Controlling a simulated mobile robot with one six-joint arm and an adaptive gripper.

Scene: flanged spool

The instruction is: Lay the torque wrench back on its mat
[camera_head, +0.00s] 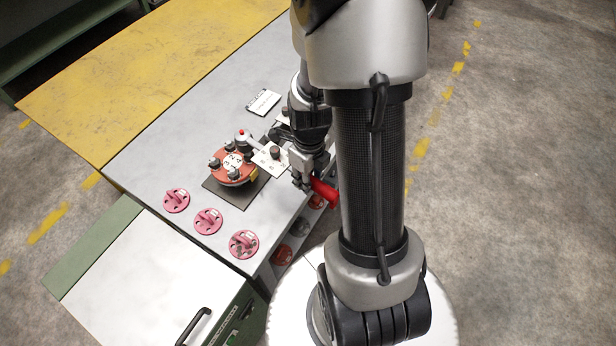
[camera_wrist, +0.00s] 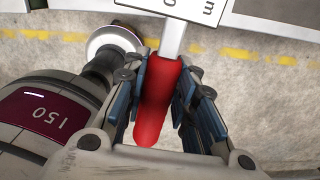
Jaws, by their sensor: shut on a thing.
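The torque wrench has a red handle (camera_head: 325,192), which also shows in the wrist view (camera_wrist: 156,108), and a grey shaft (camera_wrist: 172,38). A white marked plate (camera_head: 271,159) lies along the wrench. Its far end (camera_head: 243,136) appears at the upper edge of the red flanged spool (camera_head: 231,165); I cannot tell whether they touch. My gripper (camera_wrist: 160,90) is shut on the red handle, with a finger on each side. In the head view my gripper (camera_head: 303,178) is at the bench's right edge. A dark mat (camera_head: 216,194) lies under the spool. I cannot make out a separate wrench mat; my arm hides part of the bench.
Several pink slotted discs (camera_head: 208,221) stand along the front of the grey bench (camera_head: 150,165). A white card (camera_head: 263,102) lies behind the spool. A yellow-topped table (camera_head: 150,70) adjoins at the back left. A cabinet (camera_head: 150,280) stands in front. Floor is clear at right.

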